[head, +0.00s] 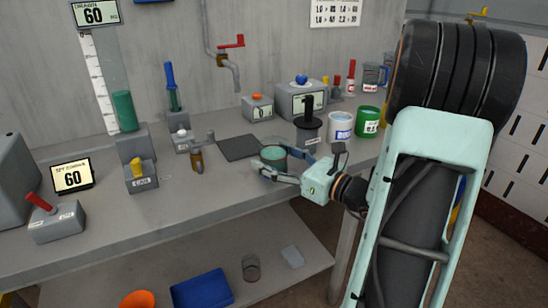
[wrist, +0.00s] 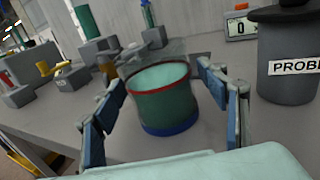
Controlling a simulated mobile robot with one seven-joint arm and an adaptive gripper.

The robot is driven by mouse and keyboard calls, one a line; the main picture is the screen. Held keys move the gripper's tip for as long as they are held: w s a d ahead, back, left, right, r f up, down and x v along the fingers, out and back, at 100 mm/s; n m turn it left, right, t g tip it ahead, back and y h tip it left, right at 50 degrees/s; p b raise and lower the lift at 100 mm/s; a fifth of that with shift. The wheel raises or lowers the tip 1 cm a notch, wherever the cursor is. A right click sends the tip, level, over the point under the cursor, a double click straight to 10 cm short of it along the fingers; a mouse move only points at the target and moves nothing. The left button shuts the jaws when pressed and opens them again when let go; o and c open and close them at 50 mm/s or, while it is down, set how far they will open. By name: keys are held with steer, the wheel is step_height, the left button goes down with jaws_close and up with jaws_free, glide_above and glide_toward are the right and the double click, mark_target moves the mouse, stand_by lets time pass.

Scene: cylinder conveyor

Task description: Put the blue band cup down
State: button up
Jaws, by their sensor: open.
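The blue band cup (wrist: 163,103) is a green-teal cup with a red rim and a blue band at its base. It is upright and appears to rest on the grey bench, between the two fingers of my gripper (wrist: 165,82). The fingers are spread, with a visible gap on each side of the cup. In the head view the cup (head: 274,155) is near the bench's front edge, with my gripper (head: 276,163) reaching around it from the right.
A dark mat (head: 239,148) lies just behind the cup. A dark cylinder labelled PROBE (wrist: 288,75), a white-and-blue cup (head: 340,126) and a green cup (head: 367,122) stand to the right. The bench front (head: 150,215) is clear.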

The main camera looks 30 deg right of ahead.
steer(key=shift+s+d+r, duration=0.1)
steer(key=shift+s+r, duration=0.1)
steer(key=shift+r, duration=0.05)
steer(key=p+v, duration=0.2)
steer(key=v, duration=0.9)
steer(key=shift+s, duration=0.3)
steer(key=shift+d, duration=0.1)
